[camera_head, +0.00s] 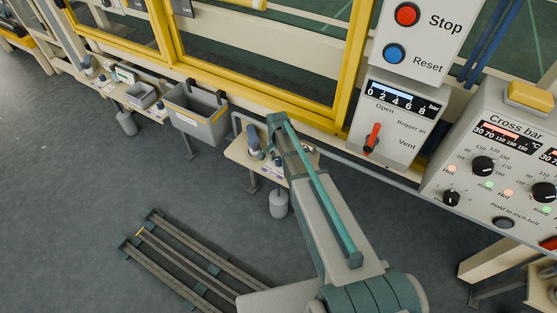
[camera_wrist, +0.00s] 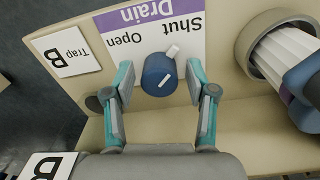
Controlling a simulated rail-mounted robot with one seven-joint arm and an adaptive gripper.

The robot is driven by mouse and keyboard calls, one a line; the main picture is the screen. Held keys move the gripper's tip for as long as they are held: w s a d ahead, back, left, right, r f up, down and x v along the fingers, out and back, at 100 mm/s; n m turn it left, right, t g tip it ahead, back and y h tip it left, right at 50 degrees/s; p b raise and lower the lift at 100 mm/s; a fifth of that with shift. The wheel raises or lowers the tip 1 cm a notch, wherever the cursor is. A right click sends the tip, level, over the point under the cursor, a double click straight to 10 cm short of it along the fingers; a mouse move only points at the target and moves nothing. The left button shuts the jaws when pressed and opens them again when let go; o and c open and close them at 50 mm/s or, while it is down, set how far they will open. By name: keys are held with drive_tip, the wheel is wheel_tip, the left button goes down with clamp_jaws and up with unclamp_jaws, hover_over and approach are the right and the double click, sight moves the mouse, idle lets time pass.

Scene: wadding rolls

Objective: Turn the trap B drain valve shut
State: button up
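The trap B drain valve shows in the wrist view as a round blue knob (camera_wrist: 153,73) with white marks on it. It sits on a beige panel under a white and purple Drain label (camera_wrist: 150,22) with the words Open and Shut, seen upside down. A Trap B plate (camera_wrist: 74,52) is at the left. My gripper (camera_wrist: 159,84) is open, with one finger on each side of the knob. Gaps show between knob and fingers, and I see no contact. Which word the knob's mark points at is hard to tell. In the head view my arm hides the gripper and knob.

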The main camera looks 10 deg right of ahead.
sight(278, 159)
drive_tip(key=shift+r, duration=0.1)
wheel_tip(278, 159, up, 12)
idle(0.8)
drive_tip(key=shift+w, duration=0.1)
drive_tip(key=s+f+n+g+p, duration=0.1)
drive_tip(key=s+f+n+p, duration=0.3)
drive_tip(key=s, duration=0.7)
drive_tip(key=s+f+n+g, duration=0.25)
drive_tip(key=s+f, duration=0.45)
drive_tip(key=s, duration=0.4)
drive_tip(key=s+f+n+p, duration=0.1)
drive_tip(key=s+f+n, duration=0.35)
drive_tip(key=s, duration=0.55)
drive_tip(key=s+f+g+p, duration=0.1)
drive_tip(key=s+g+p, duration=0.2)
drive_tip(key=s, duration=1.2)
drive_tip(key=shift+s, duration=0.15)
drive_tip(key=shift+f, duration=0.1)
